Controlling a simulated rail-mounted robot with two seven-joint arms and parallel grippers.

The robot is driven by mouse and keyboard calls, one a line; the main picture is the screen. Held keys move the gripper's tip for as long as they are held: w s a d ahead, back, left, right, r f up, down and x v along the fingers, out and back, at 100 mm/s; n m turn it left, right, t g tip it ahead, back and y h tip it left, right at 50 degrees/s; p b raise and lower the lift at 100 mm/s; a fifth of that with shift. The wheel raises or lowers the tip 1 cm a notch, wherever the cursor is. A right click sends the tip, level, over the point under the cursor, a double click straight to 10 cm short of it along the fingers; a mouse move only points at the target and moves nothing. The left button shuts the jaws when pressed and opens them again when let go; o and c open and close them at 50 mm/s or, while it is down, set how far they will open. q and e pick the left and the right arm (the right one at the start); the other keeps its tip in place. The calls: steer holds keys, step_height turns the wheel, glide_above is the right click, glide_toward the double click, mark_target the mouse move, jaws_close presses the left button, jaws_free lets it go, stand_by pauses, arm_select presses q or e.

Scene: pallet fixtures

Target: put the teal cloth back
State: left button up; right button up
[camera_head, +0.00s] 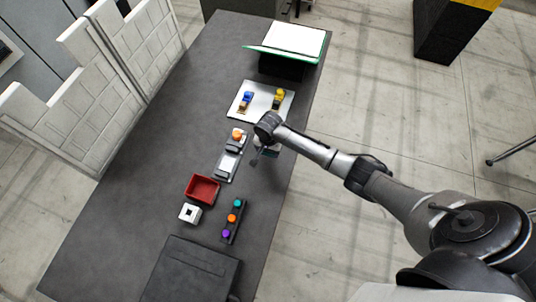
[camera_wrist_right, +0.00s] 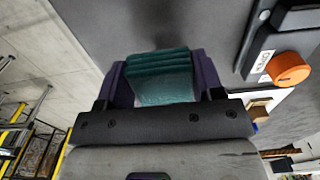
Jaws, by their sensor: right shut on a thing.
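The teal cloth (camera_wrist_right: 160,78) is folded in layers and sits between the purple fingertips of my right gripper (camera_wrist_right: 162,90) in the right wrist view. The gripper is shut on it, and grey tabletop shows beyond it. In the head view my right gripper (camera_head: 260,157) is over the right part of the dark table, right of the light plate (camera_head: 228,166) and the orange-knobbed device (camera_head: 238,137). The arm partly hides the cloth there. I cannot tell whether the cloth touches the table. My left gripper is not in view.
A white board (camera_head: 262,112) with blue and yellow items lies beyond my gripper. A red tray (camera_head: 203,189), a white block (camera_head: 190,212), a strip with coloured buttons (camera_head: 233,221) and a dark case (camera_head: 190,272) are nearer. The table's left side is clear.

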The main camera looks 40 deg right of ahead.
mark_target(268, 158)
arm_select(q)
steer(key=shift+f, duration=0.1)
arm_select(e)
step_height(268, 158, down, 3)
steer(key=shift+a+f, duration=0.1)
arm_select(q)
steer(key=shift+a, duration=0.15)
arm_select(e)
steer(key=shift+f, duration=0.45)
steer(key=shift+f, duration=0.2)
steer(key=o, duration=0.9)
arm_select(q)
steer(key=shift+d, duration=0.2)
